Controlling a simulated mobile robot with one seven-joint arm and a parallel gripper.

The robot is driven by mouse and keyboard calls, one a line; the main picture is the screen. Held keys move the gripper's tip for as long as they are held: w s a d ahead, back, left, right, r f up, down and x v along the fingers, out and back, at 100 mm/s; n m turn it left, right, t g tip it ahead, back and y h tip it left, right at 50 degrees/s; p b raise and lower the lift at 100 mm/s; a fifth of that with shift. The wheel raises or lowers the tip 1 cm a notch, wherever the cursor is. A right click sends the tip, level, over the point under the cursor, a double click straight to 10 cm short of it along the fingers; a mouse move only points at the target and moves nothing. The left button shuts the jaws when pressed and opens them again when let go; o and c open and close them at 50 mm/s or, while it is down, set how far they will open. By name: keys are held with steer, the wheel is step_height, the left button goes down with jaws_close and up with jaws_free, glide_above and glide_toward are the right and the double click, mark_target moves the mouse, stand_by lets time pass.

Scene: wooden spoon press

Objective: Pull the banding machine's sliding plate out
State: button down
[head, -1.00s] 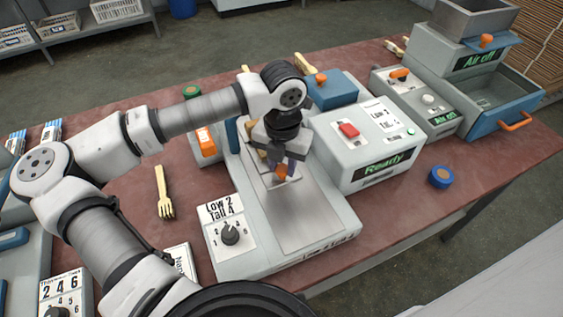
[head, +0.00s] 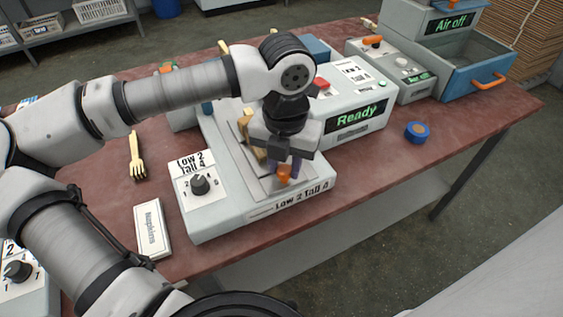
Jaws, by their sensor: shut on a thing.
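The banding machine (head: 205,226) is a light grey base on the table, with a dial (head: 199,185) and the label "Low 2 Tall 4". Its grey sliding plate (head: 262,190) lies near the front end of the bed, above the front lettering. An orange knob (head: 284,176) stands on the plate. My gripper (head: 284,166) points down and is shut on this knob. A pale wooden piece (head: 246,125) shows behind my gripper, partly hidden by it. My gripper and wrist also hide part of the plate and bed.
A machine reading "Ready" (head: 359,115) stands close to the right. A blue and orange roll (head: 417,132) lies right of it. A wooden fork (head: 137,160) and a napkins box (head: 152,229) lie on the left. The table's front edge is close.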

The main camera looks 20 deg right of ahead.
steer(key=shift+s+f, duration=0.1)
steer(key=shift+s, duration=0.15)
steer(key=c, duration=1.1)
jaws_free()
steer(key=shift+r, duration=0.5)
step_height(320, 180, up, 13)
steer(key=shift+b, duration=0.4)
